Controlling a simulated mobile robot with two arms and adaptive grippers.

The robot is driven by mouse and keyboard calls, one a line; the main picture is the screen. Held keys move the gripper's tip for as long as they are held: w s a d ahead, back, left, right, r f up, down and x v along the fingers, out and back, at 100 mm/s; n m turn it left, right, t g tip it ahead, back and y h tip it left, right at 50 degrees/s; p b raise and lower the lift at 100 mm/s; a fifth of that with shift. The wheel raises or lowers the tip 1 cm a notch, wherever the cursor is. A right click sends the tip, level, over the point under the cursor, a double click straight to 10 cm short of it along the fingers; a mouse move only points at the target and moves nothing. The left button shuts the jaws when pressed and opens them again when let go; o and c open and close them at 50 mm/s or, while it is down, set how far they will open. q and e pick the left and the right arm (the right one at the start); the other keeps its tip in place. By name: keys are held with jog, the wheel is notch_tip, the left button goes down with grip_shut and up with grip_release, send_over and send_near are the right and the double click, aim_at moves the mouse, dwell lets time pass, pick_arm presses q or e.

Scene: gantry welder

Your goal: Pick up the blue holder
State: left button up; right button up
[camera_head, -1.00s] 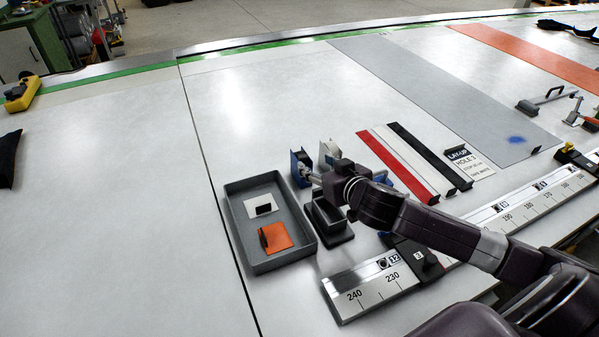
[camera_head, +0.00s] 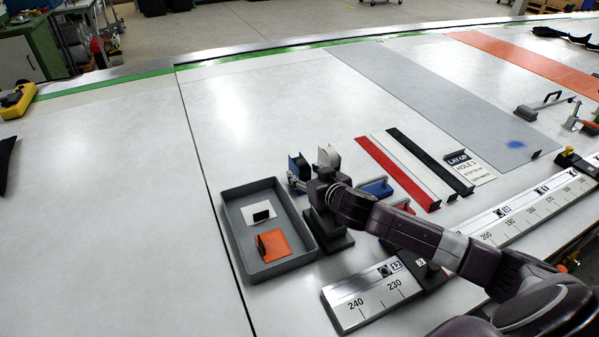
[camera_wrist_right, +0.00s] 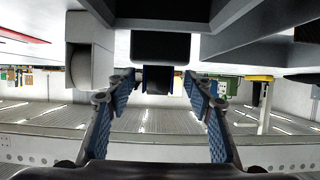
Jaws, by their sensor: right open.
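The blue holder (camera_head: 298,164) stands just beyond the grey tray's right far corner in the head view. It looks like a small dispenser with a blue frame and a dark part on it. In the right wrist view the blue-edged dark holder (camera_wrist_right: 158,78) shows between and just ahead of the fingertips. My right gripper (camera_wrist_right: 160,84) is open, with blue pads either side of the holder; contact cannot be told. In the head view the right gripper (camera_head: 305,184) is close to the holder and hides its lower part. My left gripper is not in view.
A similar white holder (camera_head: 329,157) stands close on the right. The grey tray (camera_head: 232,237) with white and orange pieces lies left of my gripper. A dark block (camera_head: 338,243) is under my wrist.

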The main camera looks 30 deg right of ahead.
jog(key=shift+w+f, duration=0.2)
jog(key=shift+w, duration=0.15)
jog(key=shift+f+p+x, duration=0.15)
jog(key=shift+p+x, duration=0.25)
jog(key=shift+x, duration=0.7)
jog(key=shift+f+p+x, duration=0.15)
jog(key=shift+p+x, duration=0.25)
jog(key=shift+x, duration=0.7)
jog(key=shift+s+d, duration=0.15)
jog(key=shift+c, duration=0.3)
grip_shut()
